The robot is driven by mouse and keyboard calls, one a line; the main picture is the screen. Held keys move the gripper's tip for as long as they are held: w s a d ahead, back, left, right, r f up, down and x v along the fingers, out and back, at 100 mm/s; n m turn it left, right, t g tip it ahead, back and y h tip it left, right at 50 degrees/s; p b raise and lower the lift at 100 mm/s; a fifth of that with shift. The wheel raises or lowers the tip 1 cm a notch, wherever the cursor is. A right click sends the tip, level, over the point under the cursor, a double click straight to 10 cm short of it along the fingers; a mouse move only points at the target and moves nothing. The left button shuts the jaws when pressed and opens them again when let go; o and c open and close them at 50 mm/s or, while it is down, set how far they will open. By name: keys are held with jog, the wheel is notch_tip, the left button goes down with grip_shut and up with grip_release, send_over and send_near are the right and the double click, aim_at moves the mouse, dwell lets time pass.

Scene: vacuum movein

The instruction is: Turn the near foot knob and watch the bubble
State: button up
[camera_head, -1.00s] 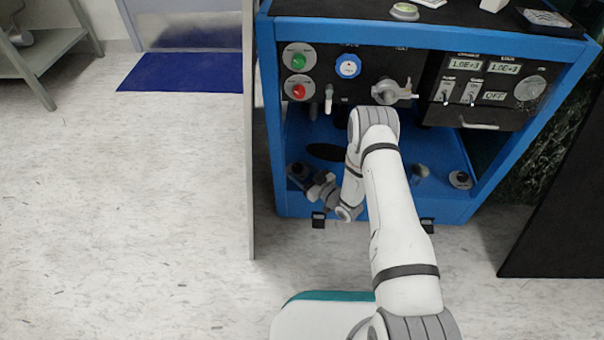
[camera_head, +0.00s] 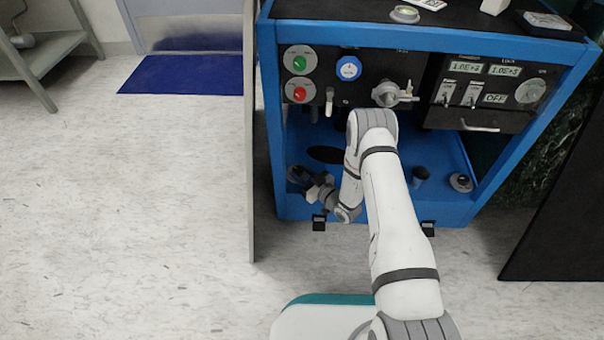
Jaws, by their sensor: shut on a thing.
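The blue-framed vacuum cart (camera_head: 440,42) stands ahead of me. The round bubble level (camera_head: 405,14) lies on its black top near the front edge; the bubble is too small to read. My gripper (camera_head: 299,178) is at the front left corner of the cart's lower blue shelf, shut on the near foot knob. The jaws and wrist hide most of that knob. Another dark foot knob (camera_head: 461,182) with a pale rim shows at the front right corner of the shelf.
The front panel has green (camera_head: 299,63) and red (camera_head: 300,95) buttons, a blue dial (camera_head: 348,68) and a valve (camera_head: 392,94) above my arm. A pale upright panel edge (camera_head: 249,150) stands close left of the cart. Floor at left is clear.

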jog(key=shift+t, duration=0.3)
jog(key=m+t+h, duration=0.1)
jog(key=m+t+h+p, duration=0.1)
jog(key=h, duration=0.1)
jog(key=m+t+h, duration=0.1)
jog(key=m+h, duration=0.1)
jog(key=shift+s+a, duration=0.35)
jog(key=shift+a, duration=0.05)
jog(key=shift+a+f+m+t+h, duration=0.1)
jog(key=shift+m+t+h, duration=0.25)
jog(key=shift+m+h, duration=0.65)
jog(key=shift+a+r+m+t+h, duration=0.1)
jog(key=shift+m+t+h, duration=0.4)
jog(key=shift+h, duration=0.9)
jog(key=shift+a+f+m+t+h, duration=0.1)
jog(key=shift+m+t+h, duration=0.15)
jog(key=shift+m+h, duration=0.8)
jog(key=shift+h, duration=0.35)
jog(key=o, duration=0.9)
jog(key=shift+o, duration=0.4)
jog(key=shift+a, duration=0.15)
jog(key=shift+w+n, duration=0.1)
jog(key=shift+n, duration=0.15)
